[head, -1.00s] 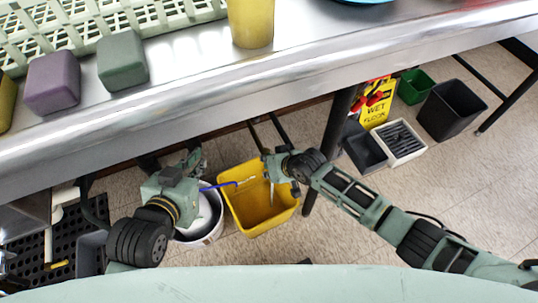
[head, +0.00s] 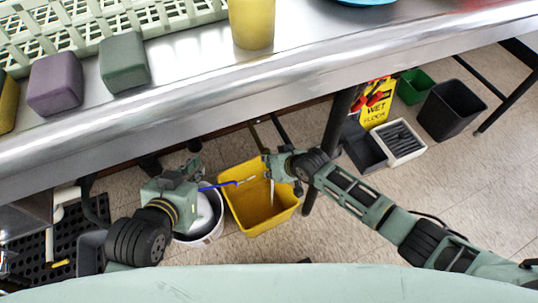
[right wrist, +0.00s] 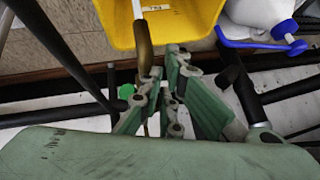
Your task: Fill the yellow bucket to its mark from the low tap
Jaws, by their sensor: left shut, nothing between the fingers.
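The yellow bucket (head: 240,200) stands on the floor under the steel counter in the head view. Its yellow wall also fills the top of the right wrist view (right wrist: 195,22). My left gripper (head: 195,166) is shut and empty, above and left of the bucket. My right gripper (head: 272,168) is over the bucket's right rim; its fingers (right wrist: 166,66) show close to a brass-coloured upright piece (right wrist: 144,50) in the wrist view. I cannot tell whether they touch or grip it.
A white bucket (head: 212,237) stands left of the yellow one, partly behind my left arm. A dark table leg (head: 330,150), a wet-floor sign (head: 378,101) and a black bin (head: 450,108) stand to the right. Open floor lies beyond.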

